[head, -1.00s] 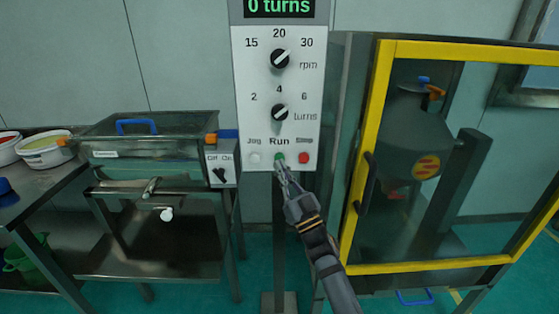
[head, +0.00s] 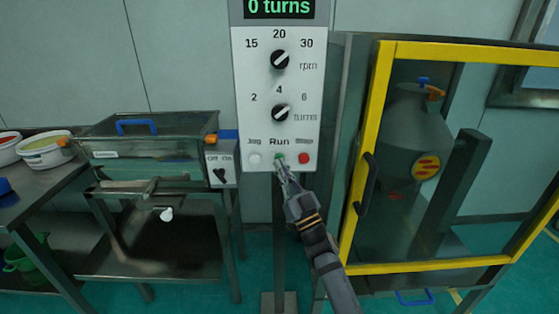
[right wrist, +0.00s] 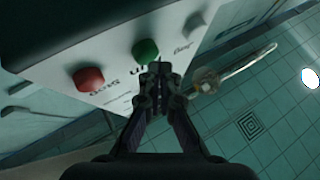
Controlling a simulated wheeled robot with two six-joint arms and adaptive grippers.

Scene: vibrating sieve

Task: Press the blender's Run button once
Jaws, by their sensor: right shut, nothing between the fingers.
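The blender's control panel (head: 262,126) stands upright in the middle of the head view, with a green Run button (head: 280,156) between a white Jog button and a red Stop button (head: 303,157). My right gripper (head: 283,168) is shut and empty, with its tips just below and in front of the Run button, partly overlapping it. In the right wrist view the green button (right wrist: 146,50) shows uncovered just beyond the fingertips (right wrist: 160,70), which look apart from it. The blender's grey vessel (head: 413,135) stands behind the yellow-framed guard door (head: 375,120). My left gripper is out of view.
The display (head: 280,8) reads 0 turns. Rpm and turns knobs sit above the buttons. A sieve machine (head: 150,125) with an Off/On switch (head: 220,172) stands left of the panel. Bowls sit on a table at far left. The guard door's handle (head: 365,185) juts out right of the panel.

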